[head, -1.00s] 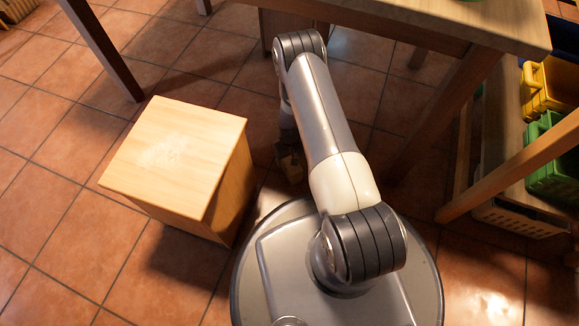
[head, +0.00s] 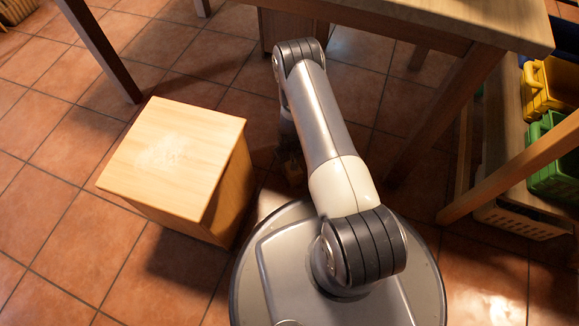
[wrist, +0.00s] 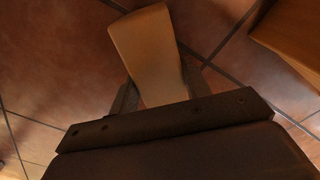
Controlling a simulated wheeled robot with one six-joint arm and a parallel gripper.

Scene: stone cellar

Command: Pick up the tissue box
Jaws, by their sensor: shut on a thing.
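The tissue box (wrist: 146,45) shows in the wrist view as a plain tan, box-shaped thing. My gripper (wrist: 156,88) is shut on it, with one dark finger on each side of its lower part. The box sticks out past the fingers, with tiled floor behind it. In the head view my gripper (head: 291,166) is low in deep shadow beyond my base, partly behind my arm. The tissue box cannot be clearly made out there.
A wooden block-like stool (head: 165,160) stands close left of my gripper. A wooden table (head: 440,22) overhangs at the back right, its legs near my arm.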

